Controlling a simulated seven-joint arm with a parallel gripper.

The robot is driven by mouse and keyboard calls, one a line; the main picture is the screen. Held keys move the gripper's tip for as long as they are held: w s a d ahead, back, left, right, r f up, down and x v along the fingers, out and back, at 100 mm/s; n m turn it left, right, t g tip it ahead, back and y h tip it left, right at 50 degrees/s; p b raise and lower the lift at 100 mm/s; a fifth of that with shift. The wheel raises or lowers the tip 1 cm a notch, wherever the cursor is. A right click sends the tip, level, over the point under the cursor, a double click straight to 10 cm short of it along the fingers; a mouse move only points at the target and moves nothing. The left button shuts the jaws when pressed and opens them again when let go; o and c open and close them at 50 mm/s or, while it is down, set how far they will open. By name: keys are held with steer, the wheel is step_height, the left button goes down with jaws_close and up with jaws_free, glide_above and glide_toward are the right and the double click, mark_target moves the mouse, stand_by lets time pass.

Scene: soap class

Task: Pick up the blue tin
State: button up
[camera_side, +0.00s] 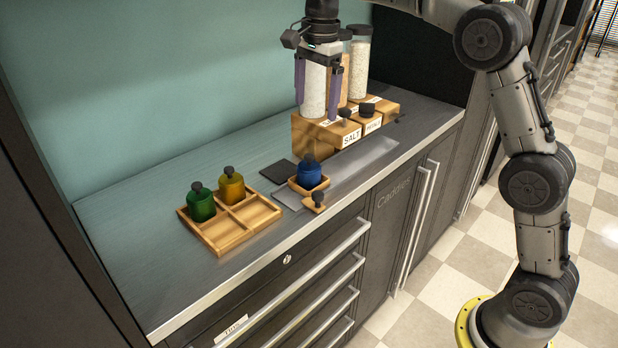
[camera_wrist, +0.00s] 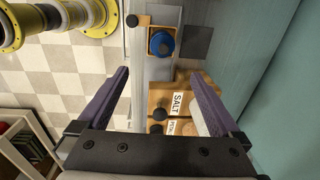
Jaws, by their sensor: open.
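The blue tin (camera_side: 308,172) has a dark knob on top and stands upright in a small wooden tray (camera_side: 301,190) on the counter. In the wrist view the blue tin (camera_wrist: 161,44) shows from above, beyond the fingertips. My gripper (camera_side: 318,104) is open, with purple fingers pointing down. It is above the wooden salt block, higher than the tin and to its right in the side view. In the wrist view nothing is gripped between the fingers (camera_wrist: 160,78).
A divided wooden tray (camera_side: 232,238) holds a green tin (camera_side: 201,203) and a yellow tin (camera_side: 231,187); its other compartments are empty. Wooden blocks labelled salt (camera_side: 342,137) carry tall jars (camera_side: 360,62). A dark square pad (camera_side: 279,172) lies beside the blue tin. Counter to the left is free.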

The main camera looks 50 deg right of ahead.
glide_above(309, 164)
steer(key=shift+g, duration=0.4)
steer(key=f, duration=1.1)
steer(key=shift+d+f, duration=0.15)
steer(key=shift+d, duration=0.2)
steer(key=shift+w+a+f, duration=0.1)
steer(key=shift+f, duration=1.5)
steer(key=shift+w+a+f, duration=0.1)
steer(key=shift+f, duration=1.45)
steer(key=c, duration=1.6)
